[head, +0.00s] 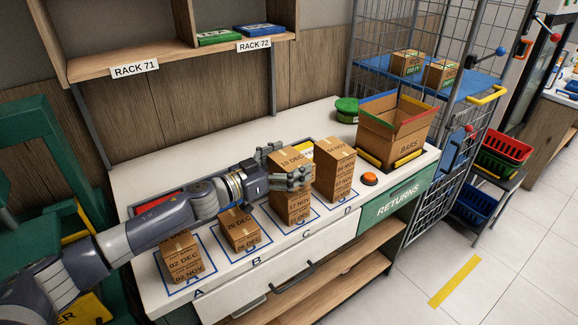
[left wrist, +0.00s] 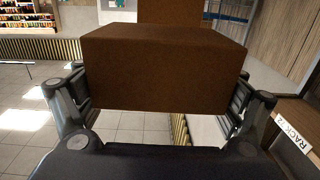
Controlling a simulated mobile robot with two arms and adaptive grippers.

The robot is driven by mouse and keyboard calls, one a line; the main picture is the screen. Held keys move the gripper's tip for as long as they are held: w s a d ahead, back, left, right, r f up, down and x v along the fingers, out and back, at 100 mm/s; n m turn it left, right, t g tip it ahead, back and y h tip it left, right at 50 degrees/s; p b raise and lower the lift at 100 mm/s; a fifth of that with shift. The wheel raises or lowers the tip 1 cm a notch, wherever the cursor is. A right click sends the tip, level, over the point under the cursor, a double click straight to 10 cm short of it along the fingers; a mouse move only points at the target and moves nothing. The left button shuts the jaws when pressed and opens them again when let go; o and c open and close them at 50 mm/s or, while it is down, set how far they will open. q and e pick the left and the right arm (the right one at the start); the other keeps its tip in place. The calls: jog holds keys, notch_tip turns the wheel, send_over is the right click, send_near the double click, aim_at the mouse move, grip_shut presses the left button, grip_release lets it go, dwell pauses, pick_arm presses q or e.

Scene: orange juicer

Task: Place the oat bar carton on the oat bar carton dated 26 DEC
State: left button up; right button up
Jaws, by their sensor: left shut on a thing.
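My left gripper (head: 285,166) is shut on a brown oat bar carton (head: 291,159) marked 10 DEC, at the top of the stack on square C. In the left wrist view the held carton (left wrist: 165,72) sits between the two fingers. Lower cartons (head: 292,207), one reading 17 NOV, are below it; I cannot tell whether the held one touches them. The oat bar carton dated 26 DEC (head: 240,230) stands on square B, left of the gripper, with its top bare. My right gripper is not in view.
Carton stacks stand on square A (head: 181,260) and square D (head: 335,170). A shelf (head: 170,55) overhangs the back.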

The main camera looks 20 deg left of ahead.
pick_arm(q)
jog(key=shift+w+a+r, duration=0.1)
jog(key=shift+w+a, duration=0.05)
jog(key=shift+w, duration=0.15)
jog(key=shift+w+a+f+p, duration=0.15)
jog(key=shift+w+f, duration=0.15)
jog(key=shift+f, duration=0.3)
jog(key=shift+w+a+f+p, duration=0.15)
jog(key=shift+w+f, duration=0.15)
jog(key=shift+f, duration=0.75)
jog(key=shift+f, duration=0.15)
jog(key=o, duration=1)
jog(key=shift+f, duration=0.1)
